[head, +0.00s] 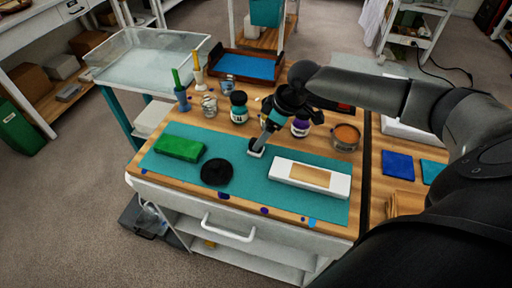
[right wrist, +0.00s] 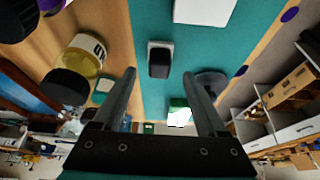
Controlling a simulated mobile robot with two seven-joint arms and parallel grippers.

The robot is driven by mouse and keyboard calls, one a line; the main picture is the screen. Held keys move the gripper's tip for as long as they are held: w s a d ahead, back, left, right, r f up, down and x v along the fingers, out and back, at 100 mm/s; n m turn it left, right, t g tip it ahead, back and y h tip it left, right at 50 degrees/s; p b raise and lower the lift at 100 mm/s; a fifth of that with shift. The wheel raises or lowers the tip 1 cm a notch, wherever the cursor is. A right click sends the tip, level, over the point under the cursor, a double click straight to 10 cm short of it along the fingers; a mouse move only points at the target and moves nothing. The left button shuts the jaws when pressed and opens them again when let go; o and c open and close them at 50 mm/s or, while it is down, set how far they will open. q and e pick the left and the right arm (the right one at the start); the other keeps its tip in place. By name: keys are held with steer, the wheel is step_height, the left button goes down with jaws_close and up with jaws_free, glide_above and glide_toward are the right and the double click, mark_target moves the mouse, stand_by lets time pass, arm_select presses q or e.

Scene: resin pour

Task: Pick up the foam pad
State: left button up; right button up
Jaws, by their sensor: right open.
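A small pale block with a dark top (right wrist: 159,60) lies on the teal mat (head: 240,180), between the green block and the white box. It also shows in the head view (head: 256,150), partly under my right gripper. It may be the foam pad; I cannot tell its material. My right gripper (head: 263,143) points down over it. In the right wrist view my right gripper (right wrist: 159,73) is open, with the small block between and just beyond the fingertips. Nothing is held. A green block (head: 180,148) and a round black thing (head: 216,172) lie to the left. My left gripper is not in view.
A white box with a tan panel (head: 310,178) lies on the mat to the right. Behind stand a dark-capped jar (head: 239,108), a purple-labelled jar (head: 301,126), an orange-topped tin (head: 346,136) and a brush cup (head: 182,98). The mat's front strip is mostly clear.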

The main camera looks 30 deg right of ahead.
steer(key=b+x, duration=0.1)
steer(key=x, duration=0.4)
steer(key=shift+w, duration=0.2)
steer(key=shift+r, duration=0.1)
steer(key=shift+c, duration=0.3)
jaws_close()
